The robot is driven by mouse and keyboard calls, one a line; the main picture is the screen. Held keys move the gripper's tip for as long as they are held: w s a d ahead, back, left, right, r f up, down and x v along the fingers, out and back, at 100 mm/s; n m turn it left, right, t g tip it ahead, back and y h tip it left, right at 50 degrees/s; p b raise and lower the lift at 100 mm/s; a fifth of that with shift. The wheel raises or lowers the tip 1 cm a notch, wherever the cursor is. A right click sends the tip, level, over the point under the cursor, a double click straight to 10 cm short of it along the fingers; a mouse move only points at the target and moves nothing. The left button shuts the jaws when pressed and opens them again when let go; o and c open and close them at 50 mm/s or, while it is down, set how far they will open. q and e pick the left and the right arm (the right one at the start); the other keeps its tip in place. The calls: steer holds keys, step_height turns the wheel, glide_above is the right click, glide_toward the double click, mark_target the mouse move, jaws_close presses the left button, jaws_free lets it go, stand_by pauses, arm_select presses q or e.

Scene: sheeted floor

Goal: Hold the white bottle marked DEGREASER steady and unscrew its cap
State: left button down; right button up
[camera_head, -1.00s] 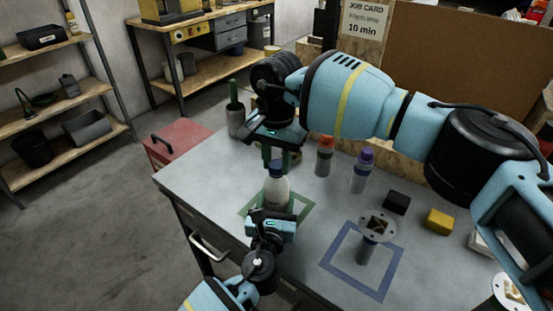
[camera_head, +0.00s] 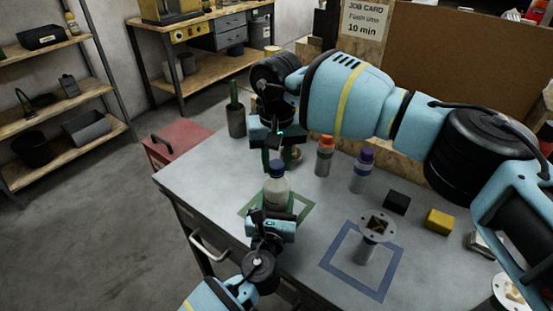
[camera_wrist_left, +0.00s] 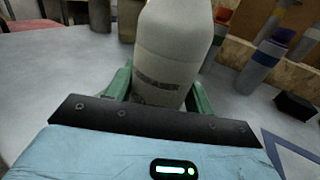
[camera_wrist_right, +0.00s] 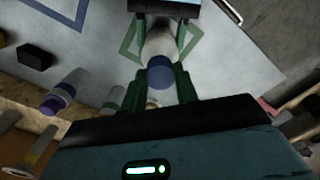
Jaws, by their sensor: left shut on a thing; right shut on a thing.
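The white bottle (camera_head: 276,191) stands upright at the green square outline on the bench. Part of its DEGREASER lettering shows in the left wrist view (camera_wrist_left: 165,75). My left gripper (camera_head: 270,217) is shut on the bottle's body from the front, with green fingers on both sides of it. The dark blue cap (camera_head: 277,168) is on the bottle's neck. My right gripper (camera_head: 274,160) comes down from above and is shut on the cap. In the right wrist view the cap (camera_wrist_right: 160,72) sits between the green fingers. The cap's thread is hidden.
An orange-capped bottle (camera_head: 324,155) and a purple-capped bottle (camera_head: 362,172) stand close on the right. A flanged grey post (camera_head: 371,240) stands at the blue outline. Black (camera_head: 396,203) and yellow (camera_head: 439,221) blocks lie beyond.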

mark_target(277, 164)
steer(key=shift+r, duration=0.45)
steer(key=shift+r, duration=0.7)
steer(key=shift+r, duration=2)
arm_select(q)
steer(key=shift+c, duration=2.4)
jaws_free()
steer(key=shift+s, duration=0.1)
steer(key=shift+s, duration=0.35)
arm_select(e)
steer(key=shift+r, duration=0.15)
arm_select(q)
steer(key=s, duration=0.3)
steer(key=s+a, duration=0.1)
steer(key=s, duration=0.3)
steer(key=s+a, duration=0.1)
steer(key=s, duration=0.3)
arm_select(e)
steer(key=shift+r, duration=0.45)
